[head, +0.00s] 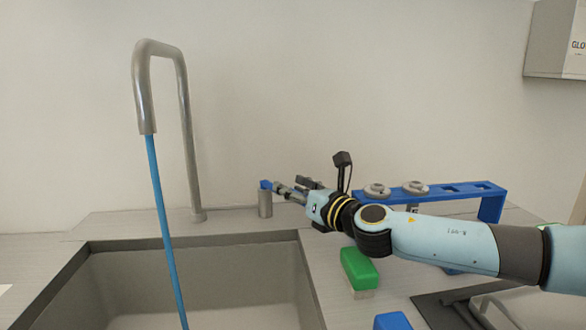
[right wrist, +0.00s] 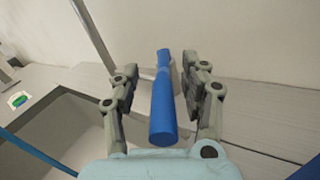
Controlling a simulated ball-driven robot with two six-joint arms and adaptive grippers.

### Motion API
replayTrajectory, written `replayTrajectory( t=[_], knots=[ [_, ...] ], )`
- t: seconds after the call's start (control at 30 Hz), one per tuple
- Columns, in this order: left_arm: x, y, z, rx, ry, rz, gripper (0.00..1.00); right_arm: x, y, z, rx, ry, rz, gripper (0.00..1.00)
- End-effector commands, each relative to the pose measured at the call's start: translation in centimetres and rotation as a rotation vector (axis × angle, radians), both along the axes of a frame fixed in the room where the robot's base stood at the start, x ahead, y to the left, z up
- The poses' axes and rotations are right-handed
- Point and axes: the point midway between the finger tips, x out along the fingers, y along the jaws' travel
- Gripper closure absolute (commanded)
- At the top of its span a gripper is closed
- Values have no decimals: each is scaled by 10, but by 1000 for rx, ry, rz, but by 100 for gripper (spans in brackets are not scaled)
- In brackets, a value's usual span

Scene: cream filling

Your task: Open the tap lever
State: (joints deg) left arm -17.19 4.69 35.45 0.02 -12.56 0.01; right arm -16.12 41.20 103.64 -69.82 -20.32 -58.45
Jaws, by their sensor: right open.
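The tap lever is a blue handle (head: 266,185) on a short metal post (head: 265,206) behind the sink. In the right wrist view the blue lever (right wrist: 162,115) lies between the two fingers of my right gripper (right wrist: 160,72), with a gap on each side. My right gripper (head: 284,187) is open, at the lever. The tall curved metal tap (head: 187,120) stands to the left of the lever. My left gripper is out of view.
A blue rack (head: 478,190) with grey round pieces stands behind my right arm. A green-topped block (head: 358,268) and a blue object (head: 392,321) lie right of the sink. A dark tray (head: 445,312) is at the lower right. The wall is close behind the tap.

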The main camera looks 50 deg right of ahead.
Motion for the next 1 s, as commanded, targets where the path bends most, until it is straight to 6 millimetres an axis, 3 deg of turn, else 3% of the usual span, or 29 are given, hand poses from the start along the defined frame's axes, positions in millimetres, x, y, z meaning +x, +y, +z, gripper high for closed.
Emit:
replayTrajectory(
  t=[0.3, 0.43, 1.0],
  knots=[
    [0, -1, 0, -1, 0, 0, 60, 0, 2, 61, -4, 5, 7, 55],
    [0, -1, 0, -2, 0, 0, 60, 0, 0, 76, -3, 3, 4, 55],
    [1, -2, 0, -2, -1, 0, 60, 0, 0, 83, 1, 4, 1, 55]
  ],
)
